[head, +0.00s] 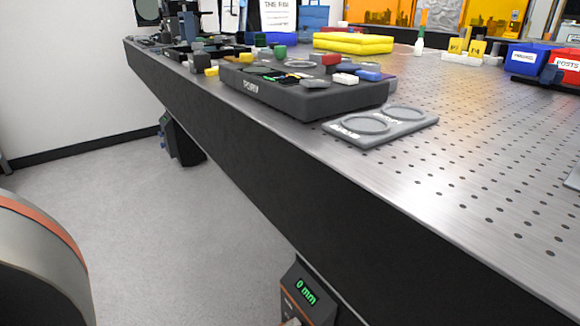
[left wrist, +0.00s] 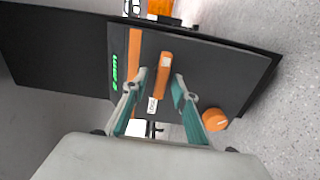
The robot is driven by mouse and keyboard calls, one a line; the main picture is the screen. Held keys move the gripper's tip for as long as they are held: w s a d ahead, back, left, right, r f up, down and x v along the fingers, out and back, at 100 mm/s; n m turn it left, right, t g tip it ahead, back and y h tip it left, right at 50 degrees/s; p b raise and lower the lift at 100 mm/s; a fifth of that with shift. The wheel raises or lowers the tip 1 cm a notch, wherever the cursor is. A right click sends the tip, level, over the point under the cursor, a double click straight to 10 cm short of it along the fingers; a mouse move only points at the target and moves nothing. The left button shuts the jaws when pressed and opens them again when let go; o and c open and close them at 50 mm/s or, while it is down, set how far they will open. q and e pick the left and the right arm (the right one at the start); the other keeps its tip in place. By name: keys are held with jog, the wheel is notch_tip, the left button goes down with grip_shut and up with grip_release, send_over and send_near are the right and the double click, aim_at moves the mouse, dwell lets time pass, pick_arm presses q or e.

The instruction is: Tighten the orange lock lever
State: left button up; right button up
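My left gripper (left wrist: 161,80) has teal-lined fingers. They are spread, one on each side of the lever in the picture, with gaps visible. I cannot tell how deep the lever sits between them. The box (head: 308,296) also shows in the head view under the table edge, with a green "0 mm" readout (head: 306,291). The lever cannot be made out clearly there. My right gripper is in neither view.
An orange round knob (left wrist: 215,119) is on the box near the right finger. An orange stripe (left wrist: 134,60) runs along the box. The perforated table (head: 480,150) overhangs above, carrying a grey two-ring tray (head: 425,122). Grey floor (head: 190,235) is open left of the box.

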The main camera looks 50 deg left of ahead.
pick_arm(q)
jog(key=s, duration=1.2)
jog(key=shift+a, duration=0.45)
